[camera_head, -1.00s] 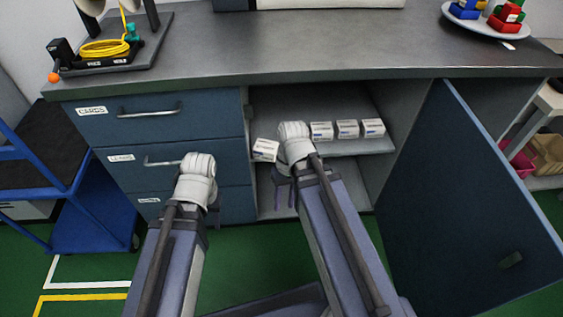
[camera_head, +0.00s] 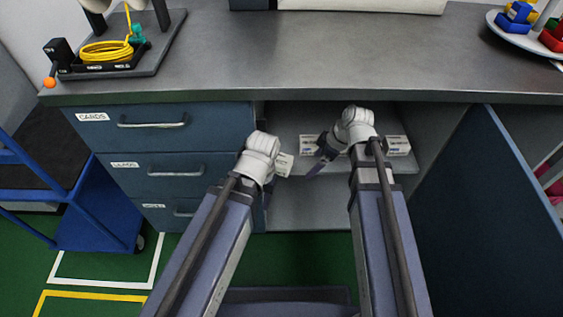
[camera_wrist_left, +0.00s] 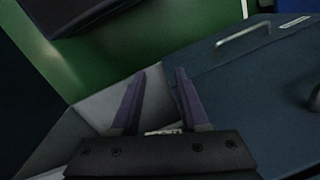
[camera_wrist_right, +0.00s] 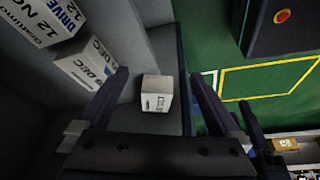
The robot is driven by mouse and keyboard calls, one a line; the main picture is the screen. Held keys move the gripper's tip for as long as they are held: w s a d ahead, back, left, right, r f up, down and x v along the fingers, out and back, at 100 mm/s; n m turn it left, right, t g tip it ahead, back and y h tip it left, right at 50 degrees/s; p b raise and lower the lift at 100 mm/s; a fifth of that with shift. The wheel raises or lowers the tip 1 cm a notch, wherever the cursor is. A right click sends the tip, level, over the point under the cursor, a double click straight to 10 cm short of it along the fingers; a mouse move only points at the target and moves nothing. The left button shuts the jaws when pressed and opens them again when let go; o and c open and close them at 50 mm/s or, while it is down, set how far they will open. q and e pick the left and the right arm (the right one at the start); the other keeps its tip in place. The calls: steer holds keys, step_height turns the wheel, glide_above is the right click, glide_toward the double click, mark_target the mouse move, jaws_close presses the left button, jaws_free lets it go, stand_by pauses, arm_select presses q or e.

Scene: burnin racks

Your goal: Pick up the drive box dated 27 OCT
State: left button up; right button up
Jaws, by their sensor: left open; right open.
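Several small white drive boxes stand on the cabinet shelf. In the head view one (camera_head: 284,163) sits at the left, one (camera_head: 308,144) beside my right gripper and one (camera_head: 397,145) at the right; my right arm hides the middle. In the right wrist view a box (camera_wrist_right: 157,93) lies between and beyond the open fingers of my right gripper (camera_wrist_right: 158,73); its small print seems to end in "CT", its day unclear. Boxes marked 12 NOV (camera_wrist_right: 38,18) and DEC (camera_wrist_right: 88,62) stand left. My left gripper (camera_wrist_left: 160,72) is open, with a partly hidden white printed item (camera_wrist_left: 165,131) behind its fingers.
The shelf (camera_head: 405,163) is inside an open cabinet under the grey worktop (camera_head: 300,60). The blue cabinet door (camera_head: 490,200) stands open at the right. Labelled drawers (camera_head: 160,140) are at the left, and a blue cart (camera_head: 95,215) stands beyond them.

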mark_target(280, 159)
steer(key=w+a, duration=0.1)
steer(key=a, duration=0.2)
steer(key=w+a, duration=0.1)
steer(key=a, duration=0.2)
steer(key=w+a, duration=0.1)
steer(key=a, duration=0.2)
steer(key=shift+w+a, duration=0.2)
steer(key=shift+w, duration=0.1)
steer(key=shift+f, duration=0.1)
steer(key=b+x, duration=0.4)
steer(key=x, duration=0.1)
steer(key=shift+b, duration=0.4)
steer(key=c, duration=1.4)
